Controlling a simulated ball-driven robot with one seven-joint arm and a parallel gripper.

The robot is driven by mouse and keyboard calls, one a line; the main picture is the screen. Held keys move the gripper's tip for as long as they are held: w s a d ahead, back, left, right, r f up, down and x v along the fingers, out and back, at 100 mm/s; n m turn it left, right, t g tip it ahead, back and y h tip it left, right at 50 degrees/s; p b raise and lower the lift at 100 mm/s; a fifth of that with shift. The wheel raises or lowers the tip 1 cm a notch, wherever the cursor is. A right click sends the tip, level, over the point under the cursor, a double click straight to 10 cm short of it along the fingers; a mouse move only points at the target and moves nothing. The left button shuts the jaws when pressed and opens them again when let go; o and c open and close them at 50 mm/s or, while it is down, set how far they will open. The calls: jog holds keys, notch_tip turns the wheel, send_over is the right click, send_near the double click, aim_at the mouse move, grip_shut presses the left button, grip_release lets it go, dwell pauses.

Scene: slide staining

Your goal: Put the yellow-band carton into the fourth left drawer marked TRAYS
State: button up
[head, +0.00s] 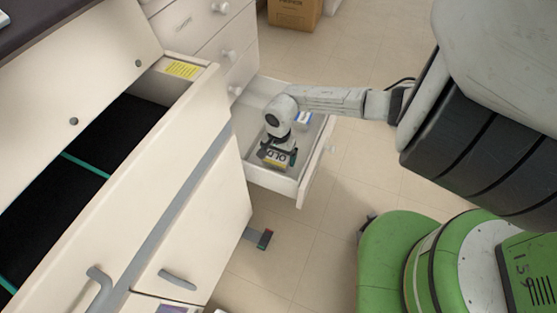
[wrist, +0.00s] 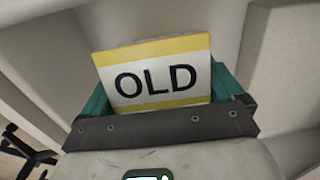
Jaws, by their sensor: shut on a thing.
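The yellow-band carton (wrist: 155,78) is white with yellow bands and the black word OLD. My gripper (wrist: 160,100) is shut on it, with teal finger pads at its two sides in the wrist view. In the head view the carton (head: 275,158) is in my gripper (head: 278,150), inside the outline of an open white drawer (head: 291,187). I cannot tell whether the carton touches the drawer floor. No TRAYS mark is readable on this drawer.
Another open drawer (head: 190,85) with a yellow label and black inside is at the left. Closed drawers (head: 228,55) stand behind. A cardboard box (head: 294,14) is on the floor.

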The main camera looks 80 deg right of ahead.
aim_at(279, 162)
jog(key=shift+s+f, duration=0.15)
jog(key=shift+f, duration=1.2)
jog(key=shift+f+b, duration=0.45)
jog(key=shift+f, duration=0.1)
jog(key=o, duration=1.2)
jog(key=shift+o, duration=0.2)
notch_tip(279, 162, up, 13)
jog(key=p, duration=0.5)
jog(key=shift+r, duration=0.1)
